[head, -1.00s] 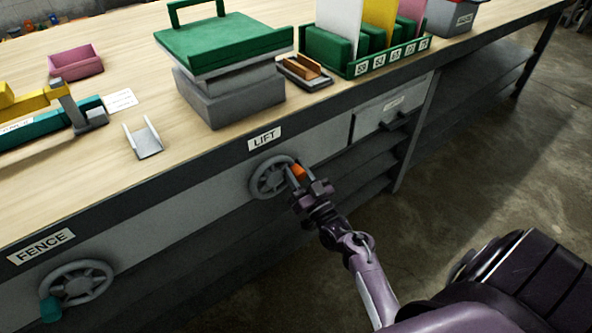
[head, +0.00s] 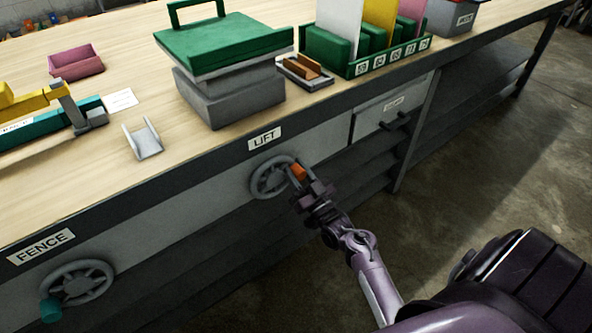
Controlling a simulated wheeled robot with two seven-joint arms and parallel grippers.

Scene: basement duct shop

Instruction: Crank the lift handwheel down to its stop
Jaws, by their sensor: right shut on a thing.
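The grey lift handwheel (head: 268,178) is mounted on the bench's front panel, below the LIFT label (head: 264,138). Its orange crank knob (head: 298,172) is at the wheel's right side. My right gripper (head: 300,176) is shut on the orange knob, and its fingers partly cover the knob and the wheel's right rim. Above the label, a green-topped platform on a grey block (head: 228,95) stands on the bench; whether it is linked to the wheel cannot be seen. My left gripper is not in view.
A second handwheel (head: 78,284) with a teal knob sits at lower left under the FENCE label (head: 40,246). A drawer (head: 382,115) with a dark handle is right of the lift wheel. A green rack (head: 390,58) with panels stands on the bench (head: 90,185).

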